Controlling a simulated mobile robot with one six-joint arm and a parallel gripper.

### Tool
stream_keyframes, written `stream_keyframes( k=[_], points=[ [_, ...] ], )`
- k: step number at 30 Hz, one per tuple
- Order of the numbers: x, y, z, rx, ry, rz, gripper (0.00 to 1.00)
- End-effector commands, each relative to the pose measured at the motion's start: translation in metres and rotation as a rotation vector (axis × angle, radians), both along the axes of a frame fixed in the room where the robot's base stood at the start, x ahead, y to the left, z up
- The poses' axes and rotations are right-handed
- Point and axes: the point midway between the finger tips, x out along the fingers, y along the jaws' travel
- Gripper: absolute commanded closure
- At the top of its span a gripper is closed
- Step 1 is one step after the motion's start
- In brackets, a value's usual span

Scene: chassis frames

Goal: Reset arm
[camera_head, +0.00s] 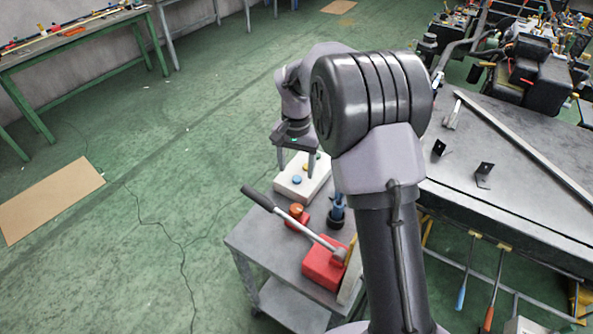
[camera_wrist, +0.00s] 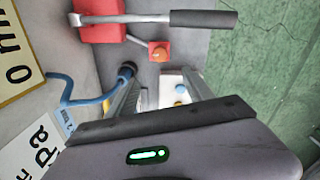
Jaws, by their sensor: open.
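My gripper (camera_head: 296,168) is open and empty, pointing down over a pale box with blue and yellow buttons (camera_head: 290,184) on a small grey cart (camera_head: 262,248). In the wrist view its two fingers (camera_wrist: 158,84) stand apart, with part of the pale box showing between and beyond them. I cannot tell whether the fingertips touch the box. My arm is bent and partly hides the right side of the cart.
The cart also holds a red box (camera_head: 322,266) with a black-handled lever (camera_head: 258,198), a small red block with an orange knob (camera_head: 297,211) and a dark blue fitting (camera_head: 337,213). A grey workbench (camera_head: 500,180) stands at right. Green floor (camera_head: 180,200) is open at left.

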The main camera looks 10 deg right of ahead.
Motion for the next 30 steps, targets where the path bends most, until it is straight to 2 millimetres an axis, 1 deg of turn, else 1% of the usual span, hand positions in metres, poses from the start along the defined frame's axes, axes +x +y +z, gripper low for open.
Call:
stream_keyframes(
  k=[8,10,11,13,14,15,16,17,18,20,21,23,24,27,30],
  points=[
    [0.000,0.000,-0.001,0.000,0.000,0.000,0.40],
    [-0.001,0.000,0.002,0.001,-0.005,0.001,0.40],
    [-0.004,0.001,0.007,0.003,-0.014,0.003,0.40],
    [-0.018,0.003,0.029,0.017,-0.053,0.014,0.40],
    [-0.029,0.004,0.043,0.025,-0.078,0.021,0.40],
    [-0.049,0.006,0.061,0.038,-0.115,0.030,0.40],
    [-0.067,0.008,0.074,0.047,-0.146,0.041,0.40],
    [-0.087,0.010,0.086,0.058,-0.178,0.049,0.40],
    [-0.113,0.013,0.098,0.069,-0.221,0.063,0.40],
    [-0.155,0.017,0.109,0.086,-0.286,0.083,0.40],
    [-0.182,0.019,0.111,0.096,-0.328,0.095,0.40],
    [-0.219,0.023,0.109,0.108,-0.386,0.112,0.40],
    [-0.240,0.025,0.104,0.114,-0.420,0.123,0.40],
    [-0.279,0.029,0.089,0.125,-0.486,0.143,0.40],
    [-0.298,0.031,0.079,0.130,-0.519,0.153,0.40]
  ],
)
